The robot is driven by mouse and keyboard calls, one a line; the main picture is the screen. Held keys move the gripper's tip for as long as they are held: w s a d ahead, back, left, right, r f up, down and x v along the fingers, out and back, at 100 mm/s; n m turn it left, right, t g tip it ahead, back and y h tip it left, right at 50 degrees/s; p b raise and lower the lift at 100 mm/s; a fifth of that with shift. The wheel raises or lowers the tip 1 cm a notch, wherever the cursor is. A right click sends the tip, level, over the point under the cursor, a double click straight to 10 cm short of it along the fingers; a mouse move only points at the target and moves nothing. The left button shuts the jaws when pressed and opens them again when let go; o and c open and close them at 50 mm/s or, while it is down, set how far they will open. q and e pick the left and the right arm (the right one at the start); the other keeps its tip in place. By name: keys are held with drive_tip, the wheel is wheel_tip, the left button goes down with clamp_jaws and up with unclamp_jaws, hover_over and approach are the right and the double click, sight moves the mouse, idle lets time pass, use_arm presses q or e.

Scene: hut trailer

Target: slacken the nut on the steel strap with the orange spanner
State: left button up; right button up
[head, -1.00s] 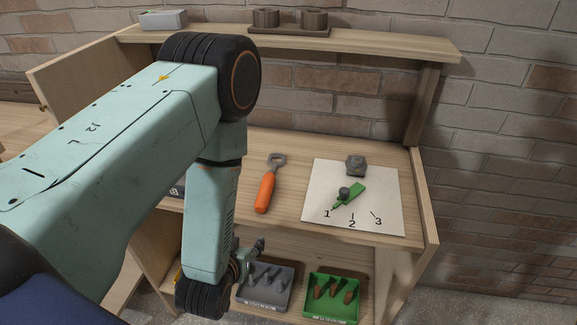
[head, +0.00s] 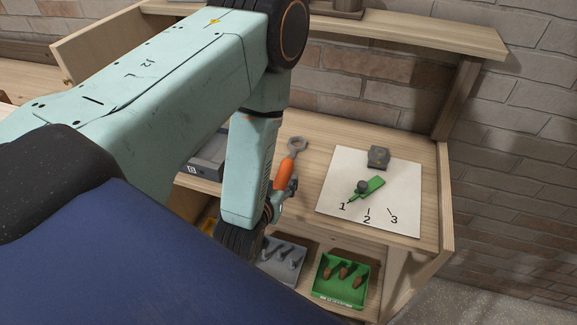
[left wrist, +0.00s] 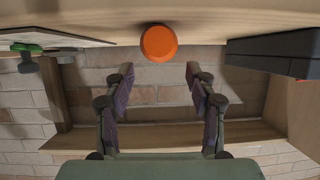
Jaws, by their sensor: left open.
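The orange-handled spanner (head: 286,170) lies on the wooden bench, its grey ring head pointing to the back. My left gripper (head: 289,188) is open at the near end of its handle, partly hidden by my arm. In the left wrist view the open fingers (left wrist: 159,85) have the orange handle end (left wrist: 158,43) ahead, above the gap between them, not gripped. On a white board (head: 402,178) a green pointer (head: 373,187) carries a dark round nut-like piece (head: 361,187) and points near mark 1. I cannot make out a steel strap. My right gripper is out of view.
A grey block (head: 378,156) stands at the board's back edge. A dark box (head: 207,165) is left of the spanner. Below are a grey tray (head: 283,262) and a green tray (head: 342,276) with pegs. A shelf and brick wall close the back.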

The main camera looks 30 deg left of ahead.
sight(285, 170)
use_arm(q)
drive_tip(key=x, duration=0.6)
drive_tip(key=shift+d+f, duration=0.15)
drive_tip(key=shift+f, duration=0.05)
drive_tip(key=shift+w+a+f, duration=0.25)
drive_tip(key=shift+w+a, duration=0.1)
drive_tip(key=shift+w, duration=0.05)
drive_tip(key=shift+d, duration=0.25)
drive_tip(key=c, duration=0.4)
drive_tip(key=shift+a, duration=0.15)
drive_tip(key=c, duration=0.5)
clamp_jaws()
